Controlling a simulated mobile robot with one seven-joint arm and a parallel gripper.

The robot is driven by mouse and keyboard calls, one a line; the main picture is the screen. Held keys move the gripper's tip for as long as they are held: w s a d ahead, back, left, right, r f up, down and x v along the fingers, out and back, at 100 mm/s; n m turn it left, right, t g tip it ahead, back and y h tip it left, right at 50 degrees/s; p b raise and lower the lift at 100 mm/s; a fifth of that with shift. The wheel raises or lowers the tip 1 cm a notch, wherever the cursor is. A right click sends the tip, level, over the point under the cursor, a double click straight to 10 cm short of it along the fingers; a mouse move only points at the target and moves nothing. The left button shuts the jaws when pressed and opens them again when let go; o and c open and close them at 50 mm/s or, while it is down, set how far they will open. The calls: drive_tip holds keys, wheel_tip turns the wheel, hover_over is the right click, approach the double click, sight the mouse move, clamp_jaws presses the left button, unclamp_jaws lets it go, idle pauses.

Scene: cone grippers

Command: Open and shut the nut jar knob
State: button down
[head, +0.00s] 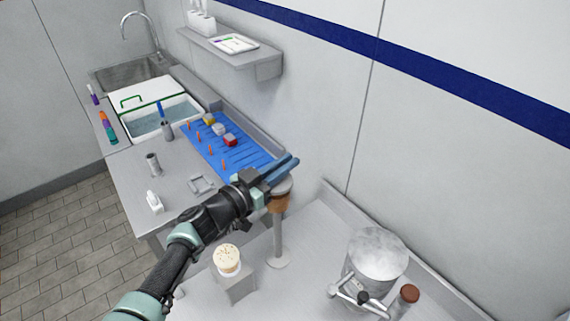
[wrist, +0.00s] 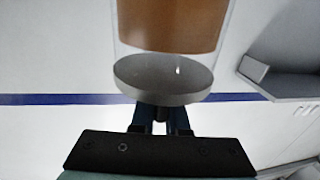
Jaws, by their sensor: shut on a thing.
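The nut jar (head: 278,204) is mounted on a pale post (head: 278,240) with a round foot on the counter. Brown contents fill part of it. In the wrist view the clear jar (wrist: 170,25) hangs into the top of the picture, with a grey round end piece (wrist: 163,80). My gripper (head: 284,168) has its blue fingers at this jar, covering part of it in the head view. In the wrist view the gripper (wrist: 160,118) is shut on the knob (wrist: 160,111), which is mostly hidden between the fingers and below the grey piece.
A speckled-top container (head: 227,258) stands on a block left of the post. A metal pot (head: 377,255) and a brown-capped jar (head: 409,294) are at right. A blue mat (head: 225,147) with small items lies behind. A wall shelf (head: 240,56) is above.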

drive_tip(key=c, duration=0.9)
unclamp_jaws()
drive_tip(key=b+v, duration=0.2)
drive_tip(key=v, duration=1.1)
drive_tip(key=shift+r, duration=0.1)
